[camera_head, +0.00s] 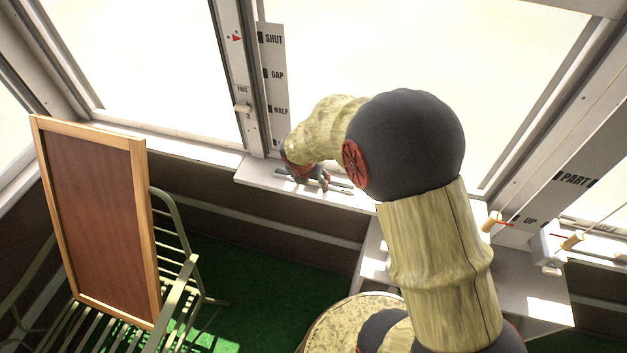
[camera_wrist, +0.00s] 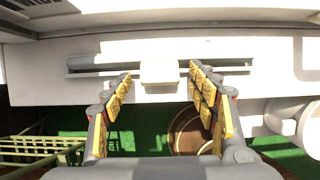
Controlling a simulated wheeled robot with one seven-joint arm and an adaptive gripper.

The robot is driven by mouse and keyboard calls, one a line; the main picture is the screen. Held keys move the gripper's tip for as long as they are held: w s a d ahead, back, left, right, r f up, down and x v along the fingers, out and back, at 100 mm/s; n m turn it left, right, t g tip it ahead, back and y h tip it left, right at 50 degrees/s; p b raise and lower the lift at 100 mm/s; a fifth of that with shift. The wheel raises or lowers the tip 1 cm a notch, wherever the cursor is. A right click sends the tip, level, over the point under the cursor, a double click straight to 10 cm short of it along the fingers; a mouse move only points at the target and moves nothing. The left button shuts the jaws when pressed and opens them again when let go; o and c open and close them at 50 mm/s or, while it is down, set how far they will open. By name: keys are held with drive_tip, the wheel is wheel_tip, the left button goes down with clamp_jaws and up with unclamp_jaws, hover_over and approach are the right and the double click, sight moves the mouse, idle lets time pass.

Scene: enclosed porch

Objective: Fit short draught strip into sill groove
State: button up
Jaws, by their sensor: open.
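The draught strip (camera_wrist: 95,70) is a long thin grey bar with a pale block (camera_wrist: 160,70) at its middle. It lies lengthwise along the dark sill groove (camera_wrist: 90,60) in the wrist view. I cannot tell whether it sits down inside the groove. My gripper (camera_wrist: 160,75) is open, with one finger on each side of the pale block and a gap on both sides. In the head view my gripper (camera_head: 322,183) is low over the white sill (camera_head: 258,172). It partly hides the strip there, and one end of the strip (camera_head: 341,186) shows to its right.
A framed brown board (camera_head: 95,210) leans on a green slatted chair (camera_head: 180,280) at left. A round-topped table (camera_head: 345,318) stands below the sill. A window post carries a SHUT/GAP/HALF scale (camera_head: 272,75). A lower white ledge (camera_head: 515,285) is at right.

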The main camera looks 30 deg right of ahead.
drive_tip(key=shift+r, duration=0.1)
drive_tip(key=shift+c, duration=0.4)
drive_tip(key=c, duration=1.3)
